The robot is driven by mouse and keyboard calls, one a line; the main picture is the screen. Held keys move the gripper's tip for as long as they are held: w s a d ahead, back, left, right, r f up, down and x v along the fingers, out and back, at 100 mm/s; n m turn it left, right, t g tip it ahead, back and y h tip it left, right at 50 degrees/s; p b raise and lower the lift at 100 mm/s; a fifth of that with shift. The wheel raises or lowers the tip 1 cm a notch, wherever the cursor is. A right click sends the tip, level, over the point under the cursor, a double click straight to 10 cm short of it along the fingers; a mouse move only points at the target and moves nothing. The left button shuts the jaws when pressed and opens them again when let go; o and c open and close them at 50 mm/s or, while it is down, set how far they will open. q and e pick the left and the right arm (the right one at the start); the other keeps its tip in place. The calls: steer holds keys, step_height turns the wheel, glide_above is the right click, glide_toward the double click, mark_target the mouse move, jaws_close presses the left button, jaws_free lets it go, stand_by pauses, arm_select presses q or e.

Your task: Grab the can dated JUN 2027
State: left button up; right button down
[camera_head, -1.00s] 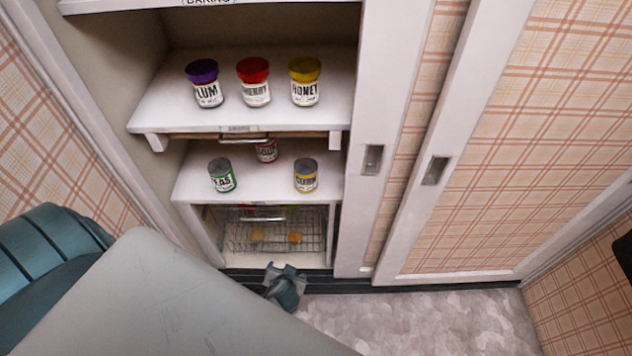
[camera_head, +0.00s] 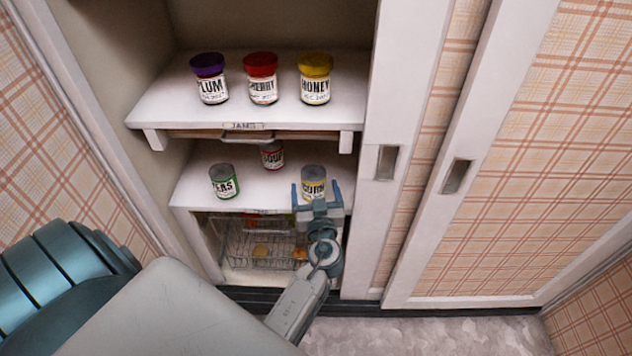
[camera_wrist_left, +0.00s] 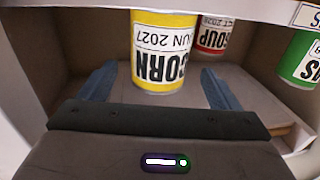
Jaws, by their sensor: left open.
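The corn can (camera_head: 313,182), yellow with a white label, stands upright on the middle shelf. In the left wrist view the corn can (camera_wrist_left: 162,55) appears upside down and its label reads JUN 2027. My left gripper (camera_head: 316,194) is open in front of it. Its two fingers point toward the can, one to each side in the picture; I see no grip on it. The left gripper's fingers also show in the wrist view (camera_wrist_left: 158,88). The red soup can (camera_head: 272,154) stands farther back, and the green peas can (camera_head: 224,182) stands to the left. My right gripper is not seen.
Plum (camera_head: 210,80), cherry (camera_head: 261,78) and honey (camera_head: 315,78) jars stand on the shelf above, whose drawer front and handle (camera_head: 247,137) overhang the cans. A wire basket (camera_head: 240,248) is below. The cabinet's upright and sliding door (camera_head: 395,130) stand close on the right.

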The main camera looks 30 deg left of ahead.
mark_target(313, 172)
arm_select(q)
steer(key=shift+w+a, duration=0.3)
steer(key=shift+w, duration=0.05)
steer(key=shift+p+x, duration=0.8)
steer(key=shift+x, duration=1.9)
steer(key=c, duration=1.2)
steer(key=shift+r, duration=0.1)
steer(key=shift+c, duration=0.4)
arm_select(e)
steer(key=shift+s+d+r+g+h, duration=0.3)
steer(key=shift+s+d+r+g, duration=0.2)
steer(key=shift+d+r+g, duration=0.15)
arm_select(q)
steer(key=shift+w+r, duration=0.1)
